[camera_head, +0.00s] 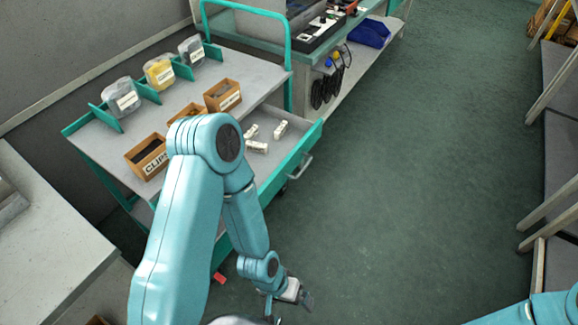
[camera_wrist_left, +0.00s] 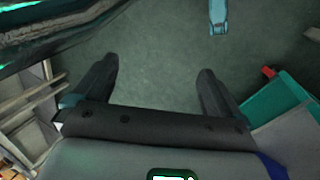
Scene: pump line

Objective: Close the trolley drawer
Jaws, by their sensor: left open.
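The grey-topped trolley (camera_head: 255,88) with teal frame stands left of centre in the head view. Its drawer (camera_head: 292,163) is pulled out to the right, with a teal front and a pale bar handle (camera_head: 301,167). A few small white pieces (camera_head: 257,147) lie inside. My left arm covers the drawer's near part. My left gripper (camera_head: 292,302) is low over the floor, nearer than the handle and apart from it. In the left wrist view its fingers (camera_wrist_left: 152,82) are spread, with only floor between them. My right gripper is out of view; part of that arm shows at bottom right.
Open boxes, one labelled CLIPS (camera_head: 147,157), and clear-sided jars (camera_head: 160,74) stand on the trolley. A workbench (camera_head: 340,50) with a blue bin (camera_head: 369,33) is behind. Racking (camera_head: 560,120) lines the right. The green floor between is clear.

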